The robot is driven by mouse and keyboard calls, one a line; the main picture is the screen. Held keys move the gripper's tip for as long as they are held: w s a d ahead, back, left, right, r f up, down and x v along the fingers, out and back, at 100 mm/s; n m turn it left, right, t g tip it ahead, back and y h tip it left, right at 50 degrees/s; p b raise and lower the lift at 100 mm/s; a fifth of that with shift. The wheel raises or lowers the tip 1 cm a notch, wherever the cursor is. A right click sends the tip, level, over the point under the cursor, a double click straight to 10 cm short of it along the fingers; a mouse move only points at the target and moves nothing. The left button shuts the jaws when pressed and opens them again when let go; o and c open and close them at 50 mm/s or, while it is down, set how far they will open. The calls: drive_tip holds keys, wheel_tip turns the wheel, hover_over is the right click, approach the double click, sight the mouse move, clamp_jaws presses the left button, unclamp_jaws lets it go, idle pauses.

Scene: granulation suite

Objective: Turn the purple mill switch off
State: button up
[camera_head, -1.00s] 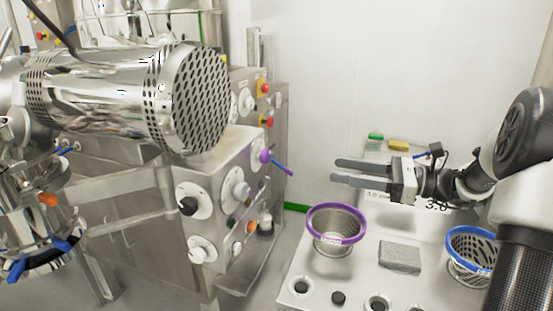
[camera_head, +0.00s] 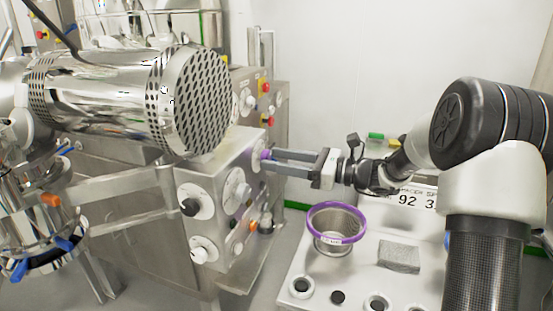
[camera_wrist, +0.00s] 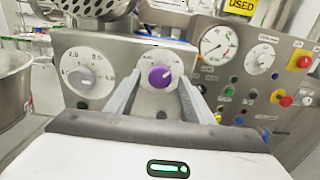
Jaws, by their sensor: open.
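The purple mill switch (camera_wrist: 162,77) is a round knob on a white dial in the wrist view, with a pale pointer mark aimed to the upper right. In the head view only a bit of the purple switch (camera_head: 265,155) shows, on the side of the steel control cabinet. My gripper (camera_head: 272,159) is open and level, its fingertips at the switch. In the wrist view the open fingers of my gripper (camera_wrist: 160,92) stand to the left and right of the knob. I cannot tell whether they touch it.
A grey dial (camera_wrist: 84,76) sits left of the switch. A panel (camera_wrist: 255,75) with gauges, a red knob and several buttons is at the right. A perforated steel drum (camera_head: 190,100) overhangs the cabinet (camera_head: 225,160). A purple-rimmed basket (camera_head: 336,222) stands on the bench below my arm.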

drive_tip(key=shift+w+a, duration=0.15)
drive_tip(key=shift+a, duration=0.15)
drive_tip(key=c, duration=1)
drive_tip(key=shift+c, duration=0.2)
